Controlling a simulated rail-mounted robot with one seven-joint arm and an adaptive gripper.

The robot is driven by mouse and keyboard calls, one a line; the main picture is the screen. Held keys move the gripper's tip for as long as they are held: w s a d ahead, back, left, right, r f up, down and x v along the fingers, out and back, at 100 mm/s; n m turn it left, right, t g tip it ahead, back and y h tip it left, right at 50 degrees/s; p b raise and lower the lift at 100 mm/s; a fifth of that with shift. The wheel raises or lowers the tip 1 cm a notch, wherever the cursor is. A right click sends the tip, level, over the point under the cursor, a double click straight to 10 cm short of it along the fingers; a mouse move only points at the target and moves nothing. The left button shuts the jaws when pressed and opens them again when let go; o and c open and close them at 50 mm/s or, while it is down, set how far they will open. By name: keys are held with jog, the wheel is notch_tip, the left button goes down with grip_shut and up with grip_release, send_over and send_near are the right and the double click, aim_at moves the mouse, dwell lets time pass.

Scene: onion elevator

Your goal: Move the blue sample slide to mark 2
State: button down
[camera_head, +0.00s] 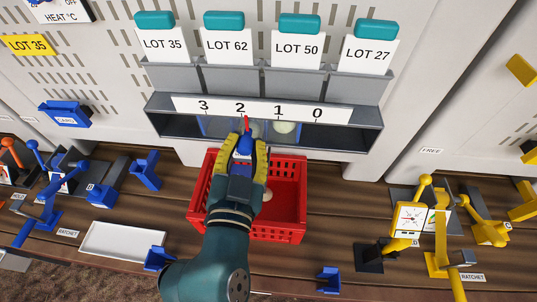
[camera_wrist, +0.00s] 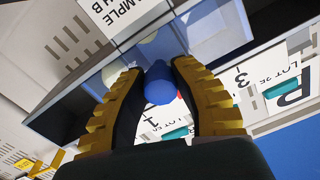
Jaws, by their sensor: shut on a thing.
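The blue sample slide (camera_head: 216,127) shows as a translucent blue panel in the grey slot under the number strip (camera_head: 260,109). My gripper (camera_head: 247,144) is shut on the slide's blue knob, which shows between the yellow fingers in the wrist view (camera_wrist: 160,85). A red pointer (camera_head: 246,122) stands at the knob, just below mark 2 (camera_head: 241,107) and perhaps slightly right of it. Marks 3, 1 and 0 are on the same strip. My fingers and wrist hide part of the slide.
Pale round objects (camera_head: 284,127) sit in the slot right of my gripper. A red crate (camera_head: 290,205) stands below, partly under my arm. Grey bins with lot cards (camera_head: 225,47) are above the strip. A white tray (camera_head: 122,241) and blue and yellow fixtures flank the bench.

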jog(key=shift+a+f, duration=0.1)
jog(key=shift+a, duration=0.35)
jog(key=c, duration=0.8)
grip_release()
jog(key=s, duration=1.2)
jog(key=shift+a, duration=0.3)
